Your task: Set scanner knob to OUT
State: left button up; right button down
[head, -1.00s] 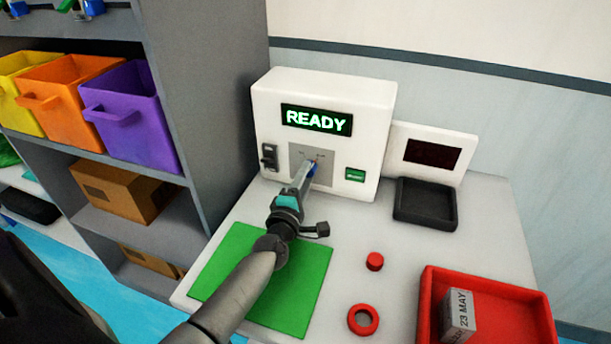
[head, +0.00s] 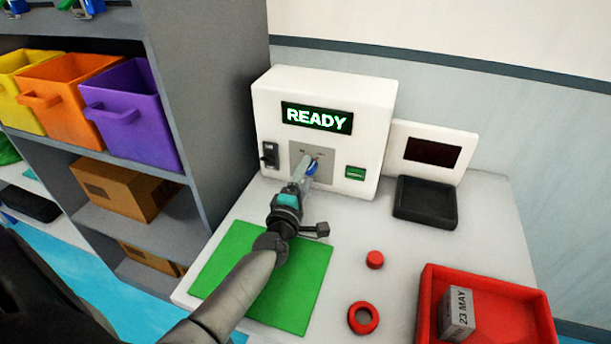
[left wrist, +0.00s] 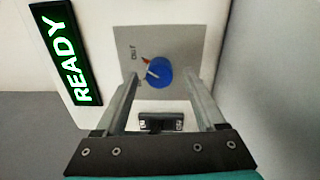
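The scanner (head: 370,110) is a white box with a lit READY display (head: 316,118). Its blue knob (head: 312,168) sits on a grey panel and also shows in the left wrist view (left wrist: 160,72). There, a label reading OUT (left wrist: 134,54) lies beside the knob. A small red mark and a white line show on the knob's side toward the labels; the other label is too small to read. My left gripper (head: 306,165) is in front of the panel. Its two fingers (left wrist: 160,80) are apart with the knob showing between them, with gaps on both sides. My right gripper is out of view.
A black switch (head: 269,155) and a green button (head: 355,173) flank the knob panel. A green mat (head: 240,245), a red cap (head: 375,260), a red ring (head: 363,318), a red tray (head: 430,310) and a black tray (head: 425,200) are on the table. Shelves with bins stand left.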

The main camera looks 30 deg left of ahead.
pick_arm(q)
jog(key=shift+s+d, duration=0.1)
jog(key=shift+s, duration=0.15)
jog(key=p+v, duration=0.1)
jog(key=v, duration=1.2)
jog(key=shift+s+d, duration=0.1)
jog(key=shift+s, duration=0.1)
jog(key=shift+s+d, duration=0.15)
jog(key=shift+s, duration=0.5)
